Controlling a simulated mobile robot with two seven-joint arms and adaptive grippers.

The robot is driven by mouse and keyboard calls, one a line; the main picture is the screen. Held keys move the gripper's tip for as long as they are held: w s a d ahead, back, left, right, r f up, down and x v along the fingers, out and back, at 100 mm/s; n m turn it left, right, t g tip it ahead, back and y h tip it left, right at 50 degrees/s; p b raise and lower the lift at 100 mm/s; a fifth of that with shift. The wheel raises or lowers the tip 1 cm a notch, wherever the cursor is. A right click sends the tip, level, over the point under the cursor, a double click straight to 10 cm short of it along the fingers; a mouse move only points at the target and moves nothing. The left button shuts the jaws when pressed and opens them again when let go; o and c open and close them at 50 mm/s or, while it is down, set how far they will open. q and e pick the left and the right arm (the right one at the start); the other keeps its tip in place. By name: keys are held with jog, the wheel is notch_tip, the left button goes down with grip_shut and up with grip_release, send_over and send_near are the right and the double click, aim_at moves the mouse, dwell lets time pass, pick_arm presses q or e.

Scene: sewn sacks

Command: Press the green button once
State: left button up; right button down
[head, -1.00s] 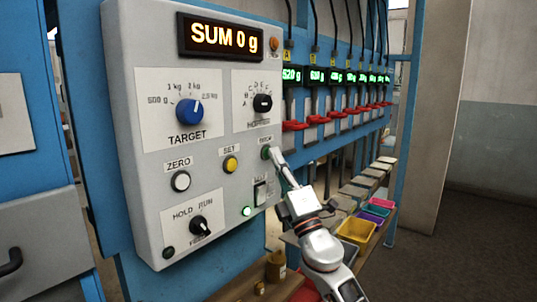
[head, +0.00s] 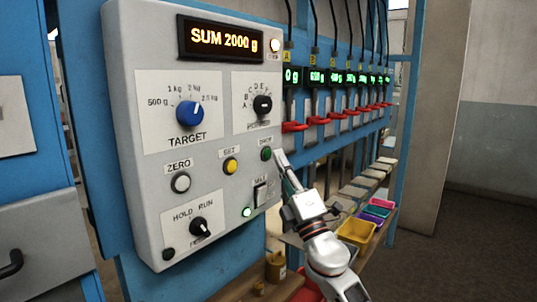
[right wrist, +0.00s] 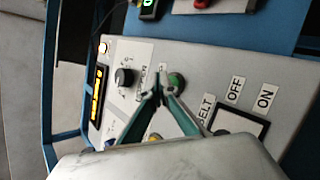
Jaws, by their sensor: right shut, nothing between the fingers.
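The green button (head: 266,153) sits on the right side of the grey control panel (head: 150,110), under a small label. It also shows in the right wrist view (right wrist: 176,82), just beyond my fingertips. My right gripper (head: 280,156) is shut and empty, with its tips a little to the right of the button in the head view. The right wrist view shows the closed fingertips (right wrist: 159,80) beside the button; a small gap seems to lie between them. The panel display (head: 222,39) reads SUM 2000 g. My left gripper is not in view.
The panel also carries a blue TARGET knob (head: 190,113), a black selector knob (head: 262,104), a yellow SET button (head: 231,166), a white ZERO button (head: 181,182) and a rocker switch (head: 260,193). Scales with red parts and green displays line the right. Coloured bins (head: 357,231) stand below.

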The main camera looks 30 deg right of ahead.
jog(key=shift+s, duration=0.1)
jog(key=s, duration=0.1)
jog(key=s+d, duration=0.1)
jog(key=s, duration=0.1)
jog(key=s+d, duration=0.1)
jog(key=shift+s+p, duration=0.25)
jog(key=shift+p, duration=0.15)
dwell(0.8)
jog(key=s+a+f+m+g, duration=0.1)
jog(key=a+f+m+g, duration=0.15)
jog(key=f, duration=0.85)
jog(key=s+a+f+m+g, duration=0.1)
jog(key=a+f+m+g, duration=0.2)
jog(key=f, duration=0.9)
jog(key=s+a+f+m+g, duration=0.1)
jog(key=f+m+g, duration=0.25)
jog(key=f, duration=0.75)
jog(key=s+a+f+m+g+y, duration=0.1)
jog(key=s+a+f+m+g, duration=0.2)
jog(key=s+f, duration=0.6)
jog(key=s+a+f+m+g+y, duration=0.2)
jog(key=s+a+f, duration=0.6)
jog(key=f, duration=0.7)
jog(key=shift+s+f+m+g, duration=0.35)
jog(key=shift+s+m+g, duration=0.45)
jog(key=shift+s, duration=0.45)
